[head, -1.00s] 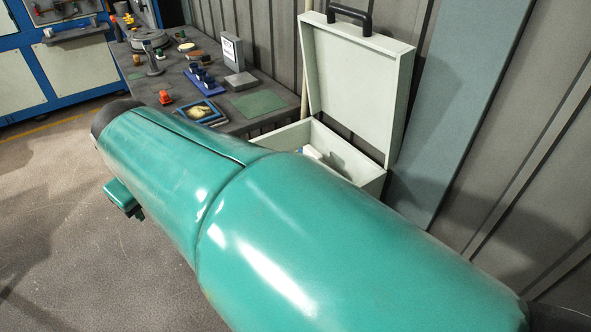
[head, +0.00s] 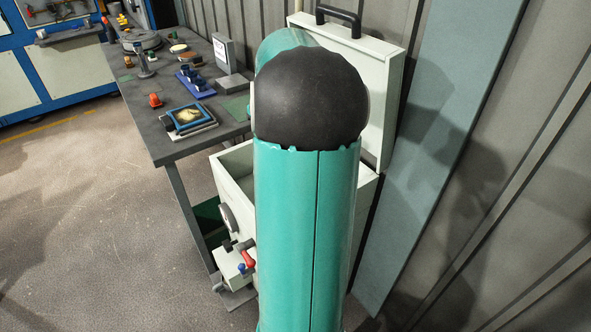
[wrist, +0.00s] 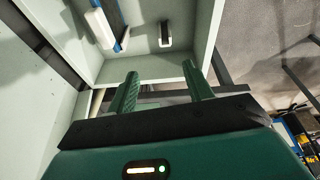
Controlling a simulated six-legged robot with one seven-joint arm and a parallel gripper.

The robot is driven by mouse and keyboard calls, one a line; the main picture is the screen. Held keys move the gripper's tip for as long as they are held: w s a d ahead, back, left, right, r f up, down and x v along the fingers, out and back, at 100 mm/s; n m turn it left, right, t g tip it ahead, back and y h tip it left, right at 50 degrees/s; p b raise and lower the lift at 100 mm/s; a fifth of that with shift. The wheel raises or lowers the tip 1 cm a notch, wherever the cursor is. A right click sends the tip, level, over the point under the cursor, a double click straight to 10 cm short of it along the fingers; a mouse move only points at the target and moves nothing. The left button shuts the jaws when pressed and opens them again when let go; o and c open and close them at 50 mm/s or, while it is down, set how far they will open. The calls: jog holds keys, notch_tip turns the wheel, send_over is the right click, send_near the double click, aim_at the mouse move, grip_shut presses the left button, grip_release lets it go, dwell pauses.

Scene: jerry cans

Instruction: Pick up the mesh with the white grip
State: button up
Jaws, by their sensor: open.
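In the wrist view, a long item with a white grip (wrist: 101,28) and a blue edge lies against the left inner wall of an open pale box (wrist: 205,38). Its mesh face cannot be made out, and its upper end is cut off by the picture edge. My gripper (wrist: 160,70) is open and empty, its two green fingers apart at the near rim of the box. The white grip is ahead and to the left of the fingers, not touched. In the head view, my arm hides the gripper and the item.
A small dark and white piece (wrist: 165,35) is in the box between the finger directions. The box's raised lid (head: 385,100) stands behind my arm. A grey workbench (head: 165,140) with several tools is at left. A small valve fixture (head: 238,265) is beside the box. Floor at left is clear.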

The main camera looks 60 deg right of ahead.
jog(key=s+d+f+m, duration=0.1)
jog(key=s+d+f, duration=0.3)
jog(key=s+d, duration=0.5)
jog(key=x, duration=0.9)
jog(key=w+x, duration=0.1)
jog(key=x, duration=0.4)
jog(key=shift+w+d, duration=0.15)
jog(key=shift+d, duration=0.25)
grip_shut()
